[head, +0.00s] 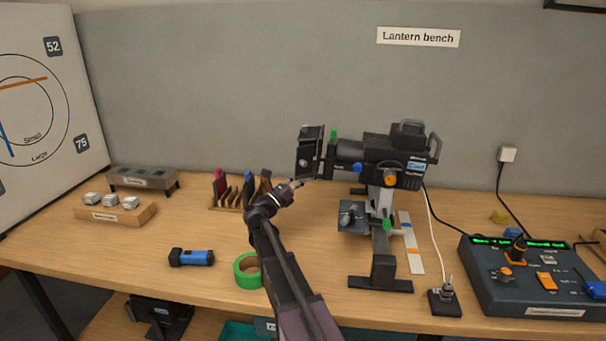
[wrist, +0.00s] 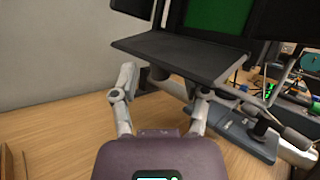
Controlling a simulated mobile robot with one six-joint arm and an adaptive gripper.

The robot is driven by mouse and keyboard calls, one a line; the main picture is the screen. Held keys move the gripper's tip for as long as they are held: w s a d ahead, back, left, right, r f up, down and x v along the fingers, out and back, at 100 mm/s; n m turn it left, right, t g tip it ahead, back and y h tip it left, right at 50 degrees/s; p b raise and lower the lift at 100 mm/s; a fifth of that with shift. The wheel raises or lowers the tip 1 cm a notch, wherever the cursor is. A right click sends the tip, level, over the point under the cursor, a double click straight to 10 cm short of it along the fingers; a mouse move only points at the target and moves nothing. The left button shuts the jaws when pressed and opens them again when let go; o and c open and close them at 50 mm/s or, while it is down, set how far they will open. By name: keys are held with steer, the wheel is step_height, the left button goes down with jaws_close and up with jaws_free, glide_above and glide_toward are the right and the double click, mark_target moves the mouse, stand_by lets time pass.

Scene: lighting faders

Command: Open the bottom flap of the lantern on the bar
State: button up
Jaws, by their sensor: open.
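The black lantern (head: 375,155) is mounted on a short stand on the bench, its front facing left. Black flaps (head: 309,152) stand around its front. In the wrist view the bottom flap (wrist: 182,57) is a wide dark plate jutting out below a green face (wrist: 214,18); its exact angle is hard to tell. My gripper (head: 299,182) is just below and in front of the flaps. In the wrist view my gripper (wrist: 158,82) has its two fingers spread and empty, close under the flap's near edge. Whether a fingertip touches the flap I cannot tell.
A control desk (head: 530,275) stands at the right. A rack of coloured frames (head: 238,190), a green tape roll (head: 247,270) and a blue torch (head: 191,257) lie left of my arm. A grey wall panel (head: 240,80) is behind. The bench's left front is mostly clear.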

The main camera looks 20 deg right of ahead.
steer(key=shift+d+r, duration=0.15)
steer(key=shift+d, duration=0.2)
jaws_close()
